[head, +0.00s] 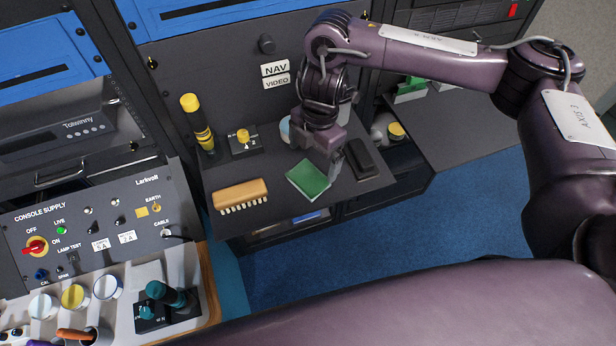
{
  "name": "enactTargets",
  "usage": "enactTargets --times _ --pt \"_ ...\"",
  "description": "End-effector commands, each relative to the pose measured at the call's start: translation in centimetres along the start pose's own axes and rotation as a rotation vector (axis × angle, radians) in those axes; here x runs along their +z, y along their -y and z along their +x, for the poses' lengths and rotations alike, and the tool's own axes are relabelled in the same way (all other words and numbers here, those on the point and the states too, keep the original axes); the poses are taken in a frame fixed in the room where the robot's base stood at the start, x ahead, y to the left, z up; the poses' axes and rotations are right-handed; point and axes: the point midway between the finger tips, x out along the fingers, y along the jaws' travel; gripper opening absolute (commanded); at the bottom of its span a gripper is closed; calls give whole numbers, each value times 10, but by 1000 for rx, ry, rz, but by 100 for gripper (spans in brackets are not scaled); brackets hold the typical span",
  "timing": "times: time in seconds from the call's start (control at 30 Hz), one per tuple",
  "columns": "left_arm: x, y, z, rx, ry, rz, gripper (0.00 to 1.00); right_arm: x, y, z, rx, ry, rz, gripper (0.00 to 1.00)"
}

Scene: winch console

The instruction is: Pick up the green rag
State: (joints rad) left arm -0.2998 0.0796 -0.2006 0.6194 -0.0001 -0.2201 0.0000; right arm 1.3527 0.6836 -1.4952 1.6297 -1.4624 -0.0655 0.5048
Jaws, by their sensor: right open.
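The green rag (308,181) lies flat and folded, with a paler edge, on the dark shelf (222,172) in the middle of the head view. My right gripper (336,168) points down at the rag's right side, between it and a black block-like object. Its jaws are open, and no thing shows between them. The fingertips are small and partly hidden, so I cannot tell whether they touch the rag. My left gripper is not in view.
A wooden brush (240,194) lies left of the rag. The black object (363,158) lies to its right. A yellow-and-black torch-like cylinder (197,122) and a yellow-knobbed switch box (243,141) stand behind left. A pale round item (285,130) is partly hidden behind my gripper.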

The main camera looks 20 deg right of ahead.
Motion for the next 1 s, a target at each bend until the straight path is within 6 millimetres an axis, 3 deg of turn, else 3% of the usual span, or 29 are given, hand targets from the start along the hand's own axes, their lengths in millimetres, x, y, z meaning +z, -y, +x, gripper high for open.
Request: enactTargets --times 0.5,0.83,1.0 --pt "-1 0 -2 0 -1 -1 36 -6 0 58 0 -4 -1 100" --pt "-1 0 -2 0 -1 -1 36 -5 0 64 3 -1 -4 100" --pt "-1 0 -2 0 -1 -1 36 -5 0 64 3 -1 -4 78"
